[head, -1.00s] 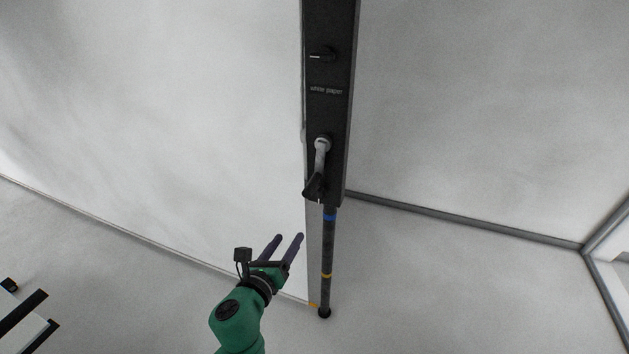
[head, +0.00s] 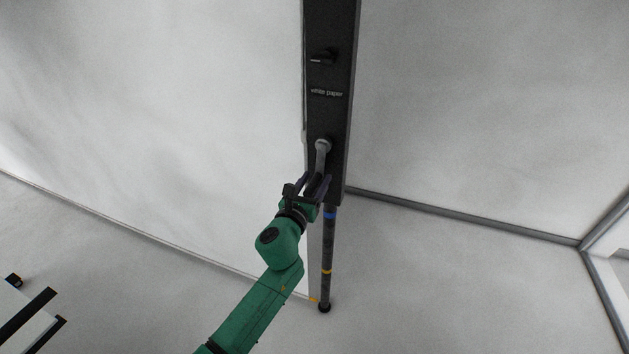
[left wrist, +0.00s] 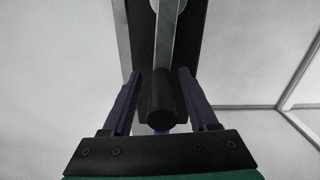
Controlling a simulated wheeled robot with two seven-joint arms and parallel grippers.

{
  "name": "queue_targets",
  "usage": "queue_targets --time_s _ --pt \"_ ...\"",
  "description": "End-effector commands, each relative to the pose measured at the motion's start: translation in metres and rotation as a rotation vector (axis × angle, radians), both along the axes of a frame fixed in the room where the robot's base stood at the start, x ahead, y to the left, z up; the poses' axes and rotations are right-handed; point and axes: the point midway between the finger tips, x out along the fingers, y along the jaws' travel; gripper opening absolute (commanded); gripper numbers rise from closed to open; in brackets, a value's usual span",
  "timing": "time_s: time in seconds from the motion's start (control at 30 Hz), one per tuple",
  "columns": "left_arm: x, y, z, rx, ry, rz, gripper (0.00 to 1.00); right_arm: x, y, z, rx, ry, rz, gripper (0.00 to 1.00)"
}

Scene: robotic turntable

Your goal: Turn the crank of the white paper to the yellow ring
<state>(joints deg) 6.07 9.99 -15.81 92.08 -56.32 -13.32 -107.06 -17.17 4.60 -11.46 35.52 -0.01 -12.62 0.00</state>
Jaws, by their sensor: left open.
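The grey crank (head: 322,149) sits on the black post under the label "white paper" (head: 326,93), its arm hanging down. In the left wrist view the black crank handle (left wrist: 161,103) lies between the two open fingers of my left gripper (left wrist: 158,100), with gaps on both sides. In the head view my left gripper (head: 315,185) covers the handle. The yellow ring (head: 326,271) is on the dark pole below the post, with a blue ring (head: 329,216) above it. My right gripper is not in view.
White paper (head: 180,120) hangs behind and left of the post. A grey frame bar (head: 460,217) runs along the floor at right. A dark-edged white object (head: 25,318) is at the lower left.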

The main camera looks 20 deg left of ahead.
Motion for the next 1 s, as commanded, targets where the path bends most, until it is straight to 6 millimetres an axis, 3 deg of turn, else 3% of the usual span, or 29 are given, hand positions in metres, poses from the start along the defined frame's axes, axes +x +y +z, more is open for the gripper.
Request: queue_targets --time_s 0.13,0.17,0.3,0.33,1.0 --pt "-0.0002 0.0002 -0.0001 0.0 0.0 0.0 0.59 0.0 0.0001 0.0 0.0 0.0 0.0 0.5" --pt "-0.0003 0.0002 -0.0001 0.0 0.0 0.0 0.56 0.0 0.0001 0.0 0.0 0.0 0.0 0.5" --pt "-0.0004 0.0006 -0.0003 0.0 0.0 0.001 0.02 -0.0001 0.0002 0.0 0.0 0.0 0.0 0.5" --pt "-0.0004 0.0007 -0.0003 0.0 0.0 0.001 0.0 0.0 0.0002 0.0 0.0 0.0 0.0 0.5" --pt "-0.0005 0.0023 -0.0004 -0.001 0.002 0.005 0.0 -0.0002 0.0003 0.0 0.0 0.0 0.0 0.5"
